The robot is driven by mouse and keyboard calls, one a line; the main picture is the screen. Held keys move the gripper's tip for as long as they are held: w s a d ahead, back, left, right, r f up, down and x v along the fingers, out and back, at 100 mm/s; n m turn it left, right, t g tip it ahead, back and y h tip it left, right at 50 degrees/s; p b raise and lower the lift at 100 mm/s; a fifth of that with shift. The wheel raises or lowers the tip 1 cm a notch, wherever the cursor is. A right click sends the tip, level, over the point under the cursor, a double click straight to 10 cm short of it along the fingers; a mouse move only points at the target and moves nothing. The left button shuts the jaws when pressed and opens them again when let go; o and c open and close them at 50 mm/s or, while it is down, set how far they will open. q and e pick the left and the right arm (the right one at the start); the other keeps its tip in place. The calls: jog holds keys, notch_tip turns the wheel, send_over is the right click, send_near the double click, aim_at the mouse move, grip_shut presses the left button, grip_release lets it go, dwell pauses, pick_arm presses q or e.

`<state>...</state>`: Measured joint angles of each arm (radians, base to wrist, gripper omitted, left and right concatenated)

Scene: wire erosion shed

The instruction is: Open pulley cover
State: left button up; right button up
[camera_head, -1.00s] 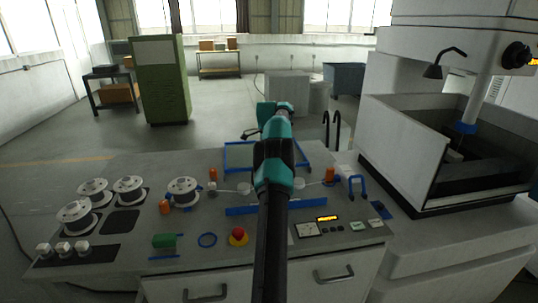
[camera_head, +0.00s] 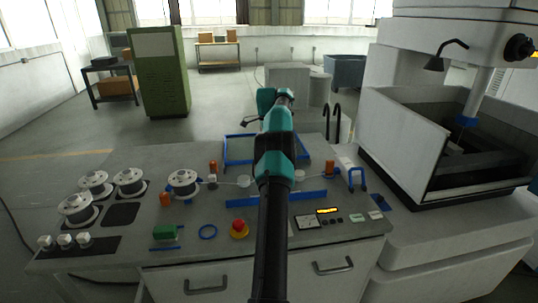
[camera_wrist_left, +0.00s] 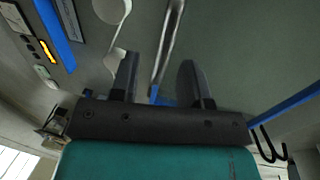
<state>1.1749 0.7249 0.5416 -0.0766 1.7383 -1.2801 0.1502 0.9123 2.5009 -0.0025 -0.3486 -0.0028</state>
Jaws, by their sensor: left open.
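The pulley cover seems to be the grey panel edged by blue strips (camera_head: 226,152) on the console; my arm hides much of it in the head view. In the left wrist view, a pale bar (camera_wrist_left: 172,40), apparently its handle, runs between and beyond the two dark fingers of my left gripper (camera_wrist_left: 158,80). The gripper is open, its fingers apart on either side of the bar's line. I cannot tell whether they touch it. My right gripper is not in view.
The console also carries white spools (camera_head: 184,182), a red stop button (camera_head: 239,227), orange posts and a lit display (camera_head: 327,211). Black hooks (camera_head: 337,122) stand behind the console. A machine with an open tank (camera_head: 395,145) is on the right.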

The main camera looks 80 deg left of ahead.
pick_arm(q)
jog(key=shift+r, duration=0.6)
jog(key=shift+d, duration=0.15)
jog(key=shift+d, duration=0.25)
jog(key=s+d, duration=0.1)
jog(key=d, duration=0.6)
jog(key=s+d+r, duration=0.1)
jog(key=s+d, duration=0.1)
jog(key=d, duration=0.5)
jog(key=shift+s+d+r, duration=0.2)
jog(key=shift+s+d, duration=0.05)
jog(key=shift+d, duration=0.15)
jog(key=shift+w, duration=0.1)
